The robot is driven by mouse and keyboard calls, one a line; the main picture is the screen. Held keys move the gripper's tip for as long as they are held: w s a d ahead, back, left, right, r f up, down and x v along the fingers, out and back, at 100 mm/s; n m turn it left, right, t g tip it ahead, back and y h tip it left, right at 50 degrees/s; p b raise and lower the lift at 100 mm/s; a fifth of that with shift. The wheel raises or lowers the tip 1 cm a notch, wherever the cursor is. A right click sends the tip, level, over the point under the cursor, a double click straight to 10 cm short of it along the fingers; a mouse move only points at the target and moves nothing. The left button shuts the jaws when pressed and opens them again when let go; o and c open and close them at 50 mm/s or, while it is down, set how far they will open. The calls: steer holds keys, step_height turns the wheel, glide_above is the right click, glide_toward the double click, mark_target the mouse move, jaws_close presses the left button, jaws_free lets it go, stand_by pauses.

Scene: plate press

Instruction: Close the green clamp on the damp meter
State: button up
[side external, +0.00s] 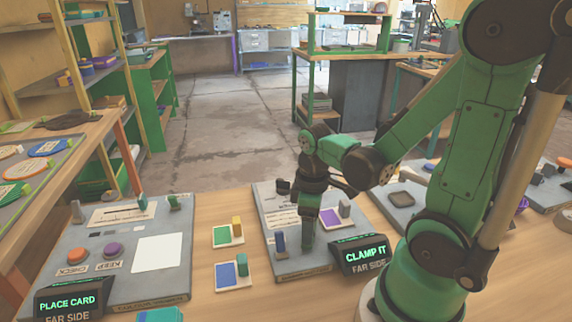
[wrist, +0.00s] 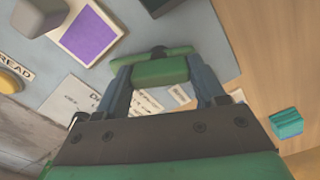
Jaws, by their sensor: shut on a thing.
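The damp meter is a grey panel (side external: 318,268) with a white printed label (side external: 278,208) and a purple card (side external: 329,217). The card also shows at the upper left of the wrist view (wrist: 88,38). My gripper (wrist: 160,76) is shut on the green clamp (wrist: 160,72), whose bar lies crosswise between the blue-grey fingers. In the side view my gripper (side external: 308,235) points down over the panel. There the green arm parts hide the clamp, and I cannot tell its angle.
A sign reading CLAMP IT, FAR SIDE (side external: 366,254) stands at the panel's front right corner. Loose green (side external: 228,236) and blue (side external: 233,276) cards with blocks lie on the wooden table to the left. Another grey panel (side external: 118,260) stands further left.

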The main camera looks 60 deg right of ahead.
steer(key=m, duration=0.4)
steer(key=shift+m, duration=2.2)
steer(key=o, duration=1.3)
steer(key=shift+r, duration=2.8)
